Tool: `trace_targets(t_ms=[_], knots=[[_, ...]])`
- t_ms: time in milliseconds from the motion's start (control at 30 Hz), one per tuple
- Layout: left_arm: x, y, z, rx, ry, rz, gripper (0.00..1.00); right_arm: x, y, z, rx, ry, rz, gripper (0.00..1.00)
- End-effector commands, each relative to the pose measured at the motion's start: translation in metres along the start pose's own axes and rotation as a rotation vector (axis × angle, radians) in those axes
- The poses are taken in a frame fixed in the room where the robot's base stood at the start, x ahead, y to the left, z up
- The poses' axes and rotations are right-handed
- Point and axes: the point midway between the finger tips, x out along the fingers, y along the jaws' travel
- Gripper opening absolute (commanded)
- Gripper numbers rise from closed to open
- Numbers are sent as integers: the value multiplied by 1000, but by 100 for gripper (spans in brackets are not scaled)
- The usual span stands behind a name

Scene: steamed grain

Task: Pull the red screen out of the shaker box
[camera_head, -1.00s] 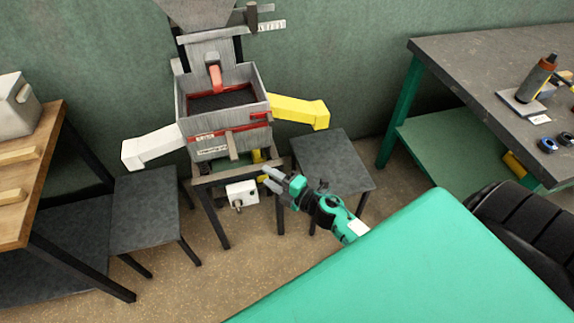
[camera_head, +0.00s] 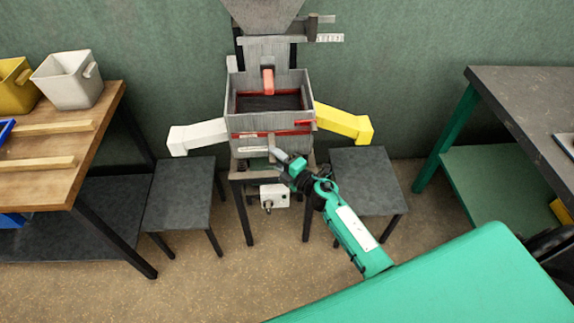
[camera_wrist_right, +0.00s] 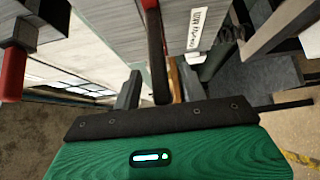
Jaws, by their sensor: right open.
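The shaker box (camera_head: 240,122) is a grey, open-topped box on a dark stand, in the middle of the head view. The red screen (camera_head: 300,131) shows as thin red edges at its front wall; the rest is hidden inside. My right gripper (camera_head: 274,152) is open at the box's front, just below the red edge. In the right wrist view, a dark bar (camera_wrist_right: 155,50) with a red upper end lies between my two grey fingers (camera_wrist_right: 158,88). I cannot tell whether the fingers touch it. My left gripper is not in view.
A white chute (camera_head: 198,136) and a yellow chute (camera_head: 343,122) stick out left and right of the box. Low dark stools (camera_head: 182,190) and (camera_head: 366,180) stand beneath them. A grey hopper (camera_head: 264,14) is above. A wooden table (camera_head: 50,140) with bins is at left.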

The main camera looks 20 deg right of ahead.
Motion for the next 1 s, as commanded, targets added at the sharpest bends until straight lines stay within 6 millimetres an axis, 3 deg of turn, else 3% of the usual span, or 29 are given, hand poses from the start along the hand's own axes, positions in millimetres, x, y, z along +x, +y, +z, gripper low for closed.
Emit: trace_targets(t_ms=[167, 467, 700, 767, 800, 900, 1000], knots=[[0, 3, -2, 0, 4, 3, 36, 13, 0, 0, 1, 1, 0, 43], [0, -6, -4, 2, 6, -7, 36, 14, 0, 0, 0, 1, -1, 43], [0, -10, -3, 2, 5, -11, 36, 14, 0, 0, 0, 1, -1, 0], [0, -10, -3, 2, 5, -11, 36, 14, 0, 0, 0, 1, -1, 0], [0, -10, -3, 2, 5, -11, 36, 14, 0, 0, 0, 1, -1, 15], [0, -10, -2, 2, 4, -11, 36, 14, 0, 0, 0, 1, -1, 0], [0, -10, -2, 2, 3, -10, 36, 14, 0, 0, 0, 1, -1, 0]])
